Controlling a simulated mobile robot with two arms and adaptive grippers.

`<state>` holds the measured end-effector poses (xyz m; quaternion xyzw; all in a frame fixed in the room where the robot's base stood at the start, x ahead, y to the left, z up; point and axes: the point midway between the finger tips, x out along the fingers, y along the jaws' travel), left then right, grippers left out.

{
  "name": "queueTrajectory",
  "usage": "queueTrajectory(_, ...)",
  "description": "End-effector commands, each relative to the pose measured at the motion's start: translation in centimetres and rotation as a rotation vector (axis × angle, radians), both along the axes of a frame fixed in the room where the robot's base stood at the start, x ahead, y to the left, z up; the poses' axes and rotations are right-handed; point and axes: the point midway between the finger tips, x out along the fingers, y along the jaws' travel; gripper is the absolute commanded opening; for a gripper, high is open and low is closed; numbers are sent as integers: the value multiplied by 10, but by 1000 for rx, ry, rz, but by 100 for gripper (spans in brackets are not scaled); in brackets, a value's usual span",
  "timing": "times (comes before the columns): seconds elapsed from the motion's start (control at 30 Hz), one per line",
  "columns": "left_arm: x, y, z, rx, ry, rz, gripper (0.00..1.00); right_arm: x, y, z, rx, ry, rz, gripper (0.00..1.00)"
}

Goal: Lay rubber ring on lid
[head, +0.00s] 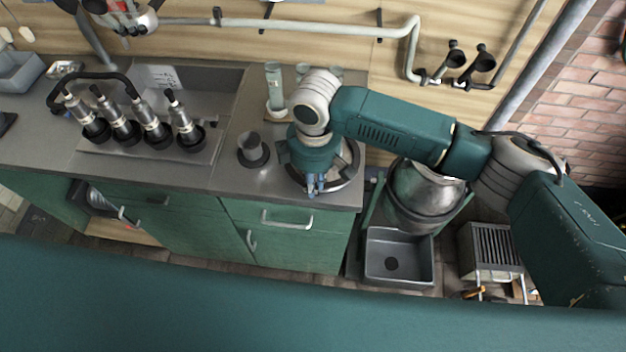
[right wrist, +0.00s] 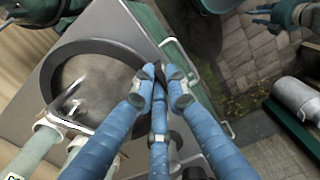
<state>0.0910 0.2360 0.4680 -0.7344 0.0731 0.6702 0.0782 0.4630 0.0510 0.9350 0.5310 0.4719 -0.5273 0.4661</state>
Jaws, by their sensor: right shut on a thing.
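A round metal lid (right wrist: 95,82) lies on the grey counter at its right end. The rubber ring (right wrist: 66,56) is a thick dark band along the lid's outer edge. Whether it rests on the lid all round I cannot tell. In the head view, the lid and ring are partly hidden under my right wrist. My right gripper (head: 316,185) points down at the near rim; in the right wrist view its blue fingertips (right wrist: 164,82) are shut on the ring's edge. My left gripper (right wrist: 265,18) seems to show, small, at the top right of that view; its opening is unclear.
A small dark cup (head: 252,150) stands left of the lid, and glass tubes (head: 274,85) stand behind it. Several milking cups (head: 150,125) fill a rack further left. Beyond the counter's right edge are a metal churn (head: 425,190) and a grey floor sink (head: 400,258).

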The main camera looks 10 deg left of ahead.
Motion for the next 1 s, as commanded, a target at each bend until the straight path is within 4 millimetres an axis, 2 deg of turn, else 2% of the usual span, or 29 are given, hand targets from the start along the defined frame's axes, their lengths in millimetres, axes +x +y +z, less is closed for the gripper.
queueTrajectory(1.0, 0, -1, 7, -1, -1, -2, 34, 0, 0, -3, 0, 0, 0, 0)
